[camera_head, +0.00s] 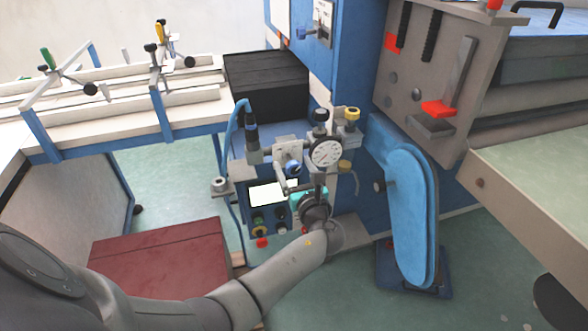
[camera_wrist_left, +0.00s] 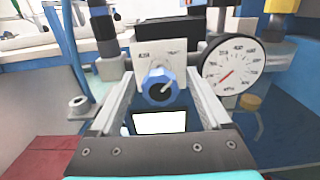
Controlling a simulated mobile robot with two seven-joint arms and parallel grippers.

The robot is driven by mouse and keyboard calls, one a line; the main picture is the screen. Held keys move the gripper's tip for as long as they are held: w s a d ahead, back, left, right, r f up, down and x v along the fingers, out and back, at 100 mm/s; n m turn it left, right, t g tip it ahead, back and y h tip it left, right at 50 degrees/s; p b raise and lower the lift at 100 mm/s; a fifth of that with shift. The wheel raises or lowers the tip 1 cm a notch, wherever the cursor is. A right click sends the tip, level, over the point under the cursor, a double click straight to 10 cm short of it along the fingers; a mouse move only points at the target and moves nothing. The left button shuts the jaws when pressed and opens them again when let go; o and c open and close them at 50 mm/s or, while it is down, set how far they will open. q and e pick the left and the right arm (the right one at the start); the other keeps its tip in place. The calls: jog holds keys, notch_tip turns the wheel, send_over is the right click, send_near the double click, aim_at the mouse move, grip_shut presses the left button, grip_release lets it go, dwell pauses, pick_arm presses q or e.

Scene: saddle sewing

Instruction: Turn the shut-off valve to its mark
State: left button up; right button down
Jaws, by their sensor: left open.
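The shut-off valve is a blue round knob (camera_head: 293,169) on a pale plate (camera_head: 288,150) at the front of the machine. In the left wrist view the knob (camera_wrist_left: 160,88) sits in the middle, with a dark centre and a small light pointer line. Lettering on the plate (camera_wrist_left: 146,56) is too small to read surely. My left gripper (camera_head: 295,181) is open at the valve, its fingers on either side of the knob in the wrist view. Contact cannot be told. My right gripper is not in view.
A round dial gauge (camera_head: 326,152) stands close right of the valve. A blue hose (camera_head: 229,135) and black cylinder are at left. Below is a control box with a white screen (camera_head: 273,193). A blue padded arm (camera_head: 410,215) stands right; a dark red box (camera_head: 160,257) lies left.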

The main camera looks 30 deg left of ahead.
pick_arm(q)
grip_shut()
dwell(0.8)
